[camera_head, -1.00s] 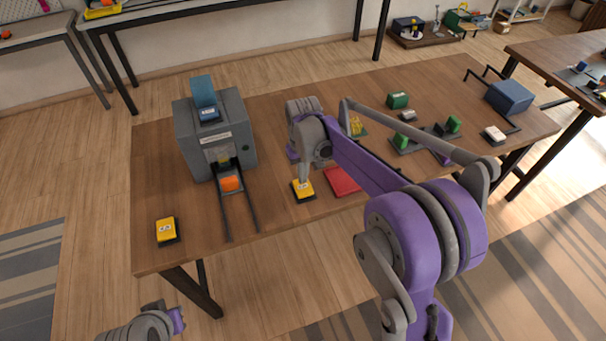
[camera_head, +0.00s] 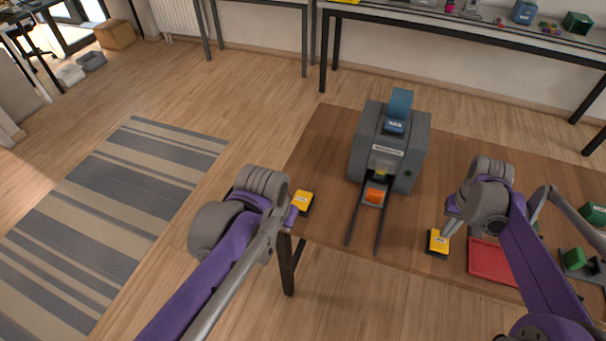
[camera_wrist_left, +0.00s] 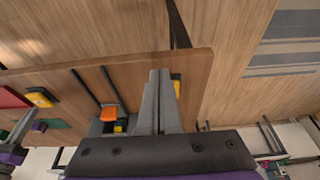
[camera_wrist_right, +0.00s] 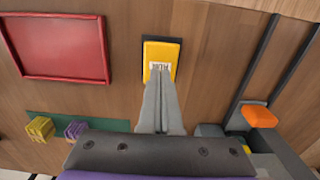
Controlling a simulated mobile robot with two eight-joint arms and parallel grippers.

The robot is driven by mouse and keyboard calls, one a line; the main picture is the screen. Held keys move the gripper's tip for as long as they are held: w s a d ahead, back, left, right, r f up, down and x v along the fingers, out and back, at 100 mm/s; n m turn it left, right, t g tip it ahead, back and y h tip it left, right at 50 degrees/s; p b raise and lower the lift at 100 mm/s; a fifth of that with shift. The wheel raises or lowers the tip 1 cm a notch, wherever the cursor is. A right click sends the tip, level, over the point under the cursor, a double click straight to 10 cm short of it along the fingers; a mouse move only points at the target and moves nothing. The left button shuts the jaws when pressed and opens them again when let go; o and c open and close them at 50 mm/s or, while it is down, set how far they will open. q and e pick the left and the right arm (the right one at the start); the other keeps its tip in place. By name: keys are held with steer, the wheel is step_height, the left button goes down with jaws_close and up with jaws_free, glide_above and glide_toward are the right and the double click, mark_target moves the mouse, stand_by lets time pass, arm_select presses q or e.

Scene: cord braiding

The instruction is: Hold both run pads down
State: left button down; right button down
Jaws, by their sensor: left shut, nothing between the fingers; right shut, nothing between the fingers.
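Two yellow run pads on dark bases lie on the wooden table. The left run pad (camera_head: 303,202) is at the table's left front corner. My left gripper (camera_head: 293,216) is shut and empty just beside it, and its fingers partly cover the pad (camera_wrist_left: 176,85) in the left wrist view. Whether they touch is unclear. The right run pad (camera_head: 437,241) lies near the front edge. My right gripper (camera_head: 446,234) is shut with its fingertips at the pad's edge. In the right wrist view the tips (camera_wrist_right: 158,72) overlap the pad's label (camera_wrist_right: 160,52), seemingly at or just above it.
A red tray (camera_head: 492,262) lies right of the right pad. Green blocks (camera_head: 594,214) are further right.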

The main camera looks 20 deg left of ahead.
arm_select(q)
steer(key=w+g, duration=0.1)
steer(key=w, duration=0.7)
steer(key=g, duration=0.2)
glide_above(302, 199)
steer(key=f, duration=0.1)
steer(key=shift+f, duration=3.75)
steer(key=shift+f, duration=0.85)
arm_select(e)
steer(key=shift+f, duration=0.8)
steer(key=shift+f, duration=0.15)
